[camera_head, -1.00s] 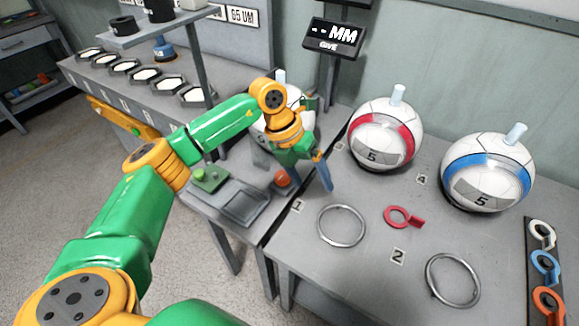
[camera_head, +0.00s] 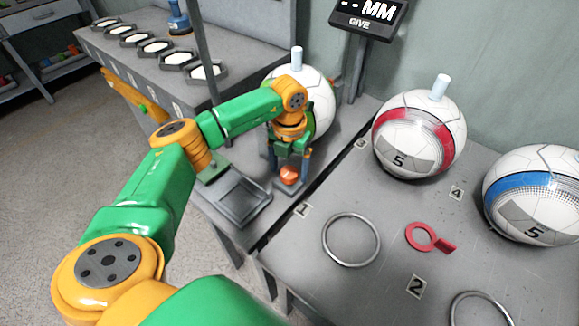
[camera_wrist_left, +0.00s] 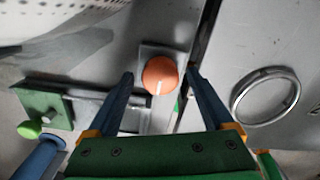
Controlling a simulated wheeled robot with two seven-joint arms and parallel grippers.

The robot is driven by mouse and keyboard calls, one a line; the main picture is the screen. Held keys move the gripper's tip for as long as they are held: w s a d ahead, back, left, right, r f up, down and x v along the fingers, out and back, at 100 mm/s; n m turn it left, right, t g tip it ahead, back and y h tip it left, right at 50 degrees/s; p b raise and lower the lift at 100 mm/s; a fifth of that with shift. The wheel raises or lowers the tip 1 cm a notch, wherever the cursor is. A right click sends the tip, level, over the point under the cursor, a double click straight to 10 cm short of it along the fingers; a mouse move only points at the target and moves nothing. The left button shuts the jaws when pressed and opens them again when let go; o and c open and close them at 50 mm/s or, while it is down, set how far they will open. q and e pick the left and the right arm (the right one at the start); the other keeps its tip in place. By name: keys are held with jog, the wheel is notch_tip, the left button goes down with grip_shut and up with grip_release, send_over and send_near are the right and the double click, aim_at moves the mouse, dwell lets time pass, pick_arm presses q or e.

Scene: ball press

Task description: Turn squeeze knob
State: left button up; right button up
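The squeeze knob, an orange round knob (camera_head: 289,175) with a white mark on top, sits on a small grey plate on the left table. It also shows in the left wrist view (camera_wrist_left: 160,75), upper middle. My left gripper (camera_head: 288,172) is directly at the knob in the head view. In the left wrist view its two blue fingers (camera_wrist_left: 160,76) are spread, one on each side of the knob, with gaps between. Whether the fingertips are level with the knob or above it is hard to tell. My right gripper is not in view.
A white ball (camera_head: 318,100) stands in the press behind my left gripper. A grey tray (camera_head: 262,207) and a green block (camera_wrist_left: 45,110) lie left of the knob.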

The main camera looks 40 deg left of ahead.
pick_arm(q)
grip_shut()
jog(key=shift+m, duration=0.4)
jog(key=m, duration=0.6)
jog(key=shift+r, duration=0.1)
jog(key=m, duration=0.3)
jog(key=shift+m+b, duration=0.3)
jog(key=shift+m, duration=1.7)
jog(key=shift+o, duration=0.2)
grip_release()
jog(key=shift+d, duration=0.1)
